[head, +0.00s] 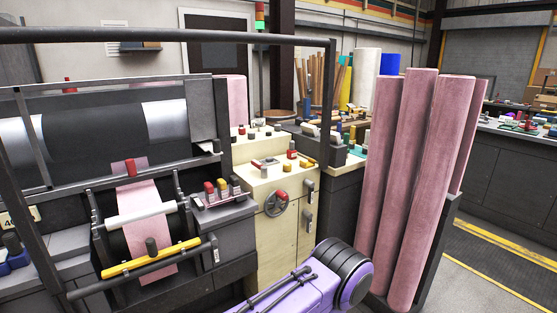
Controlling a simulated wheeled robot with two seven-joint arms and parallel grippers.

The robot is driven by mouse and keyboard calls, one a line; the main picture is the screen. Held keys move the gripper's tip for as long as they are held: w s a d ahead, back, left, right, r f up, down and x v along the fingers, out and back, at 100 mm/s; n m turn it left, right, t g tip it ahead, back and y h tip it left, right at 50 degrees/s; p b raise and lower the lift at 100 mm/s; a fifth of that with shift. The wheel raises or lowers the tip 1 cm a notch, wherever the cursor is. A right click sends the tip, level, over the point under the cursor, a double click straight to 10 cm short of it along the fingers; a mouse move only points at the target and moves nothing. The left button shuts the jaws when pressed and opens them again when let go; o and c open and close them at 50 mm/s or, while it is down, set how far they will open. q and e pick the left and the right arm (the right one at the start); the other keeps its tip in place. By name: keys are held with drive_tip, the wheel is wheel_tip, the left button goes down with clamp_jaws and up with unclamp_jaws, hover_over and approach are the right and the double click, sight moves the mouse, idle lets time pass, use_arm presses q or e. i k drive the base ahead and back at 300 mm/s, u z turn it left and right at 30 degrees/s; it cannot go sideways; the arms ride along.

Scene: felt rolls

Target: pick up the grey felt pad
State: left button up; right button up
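I cannot make out a grey felt pad in the head view. Pink felt is in view: a pink strip (138,193) runs down the front of the machine at left, under a white roller (146,214). Several tall pink rolls (432,190) stand upright in a dark rack (437,250) at right. Neither my left nor my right gripper is in view.
The dark roller machine (90,125) fills the left, with a grey rail above it. A cream cabinet (265,235) with a handwheel (276,203) stands mid-view. A dark bench (500,165) is at far right. Floor with yellow lines (505,258) is clear at lower right.

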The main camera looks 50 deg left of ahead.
sight(270, 159)
drive_tip(key=u, duration=0.4)
drive_tip(key=i, duration=0.75)
drive_tip(key=u, duration=0.7)
